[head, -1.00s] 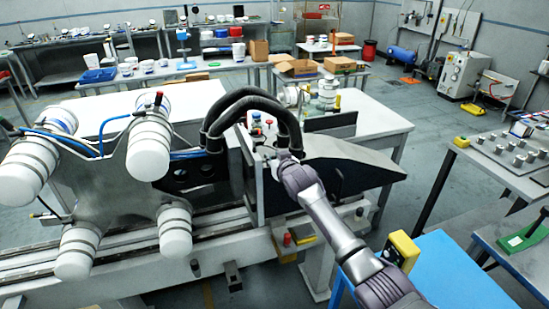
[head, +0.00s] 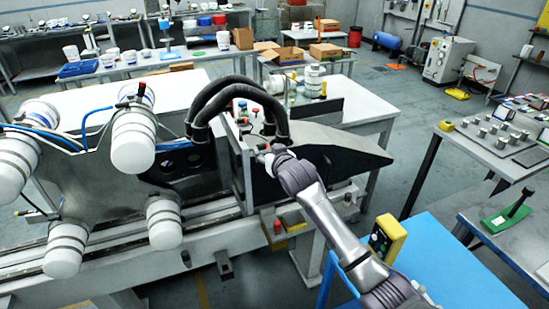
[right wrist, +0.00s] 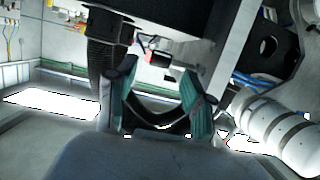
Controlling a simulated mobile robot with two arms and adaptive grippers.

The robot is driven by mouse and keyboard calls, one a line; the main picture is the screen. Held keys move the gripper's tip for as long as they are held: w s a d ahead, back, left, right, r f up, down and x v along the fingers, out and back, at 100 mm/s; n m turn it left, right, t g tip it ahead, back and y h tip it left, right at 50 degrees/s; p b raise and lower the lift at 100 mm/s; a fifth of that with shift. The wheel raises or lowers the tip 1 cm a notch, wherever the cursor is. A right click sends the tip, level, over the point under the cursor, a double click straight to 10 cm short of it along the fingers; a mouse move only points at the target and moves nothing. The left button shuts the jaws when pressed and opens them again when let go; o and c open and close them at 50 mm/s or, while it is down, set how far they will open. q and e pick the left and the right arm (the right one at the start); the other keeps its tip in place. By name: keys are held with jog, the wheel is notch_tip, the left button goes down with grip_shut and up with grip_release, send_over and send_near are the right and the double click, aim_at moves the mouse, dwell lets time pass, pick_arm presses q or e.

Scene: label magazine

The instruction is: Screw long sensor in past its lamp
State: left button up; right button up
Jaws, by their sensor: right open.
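My right gripper (head: 266,152) is at the upper front of the machine head, beside the black hoses. In the right wrist view its two fingers (right wrist: 158,98) stand apart with a gap between them. A small dark red and black fitting (right wrist: 160,58) shows beyond the gap, under the machine's dark block. In the head view a red-topped fitting (head: 254,131) and a blue-topped one (head: 242,106) stand beside the hoses. I cannot tell which of these is the long sensor or its lamp. Contact with the gripper is not clear. My left gripper is not in view.
Thick black hoses (head: 235,88) arch over the work spot. A star-shaped turret with white cylinders (head: 133,142) stands to the left. A sloped dark guard (head: 335,150) is to the right. A blue-topped table (head: 450,265) and a metal bench (head: 495,150) stand further right.

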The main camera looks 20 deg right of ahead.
jog(key=v, duration=0.6)
jog(key=shift+s, duration=0.1)
jog(key=s+d+f+g+b, duration=0.15)
jog(key=s+f, duration=0.25)
jog(key=f, duration=1.2)
jog(key=s+f+g+b, duration=0.2)
jog(key=s+f+g, duration=0.15)
jog(key=f, duration=1.35)
jog(key=s+f+n+g+b, duration=0.1)
jog(key=s+f+g+b, duration=0.2)
jog(key=s+f, duration=1.55)
jog(key=s+f+g+b, duration=0.1)
jog(key=s+f+g, duration=0.1)
jog(key=s+f, duration=0.4)
jog(key=s+f+g+b, duration=0.1)
jog(key=s+f, duration=0.5)
jog(key=s, duration=1)
jog(key=s+a+f+n+g+b, duration=0.1)
jog(key=s+f+g, duration=0.1)
jog(key=s+f, duration=0.4)
jog(key=s, duration=0.5)
jog(key=shift+s+f+g+h, duration=0.25)
jog(key=shift+f+g+h, duration=0.05)
jog(key=shift+f, duration=0.05)
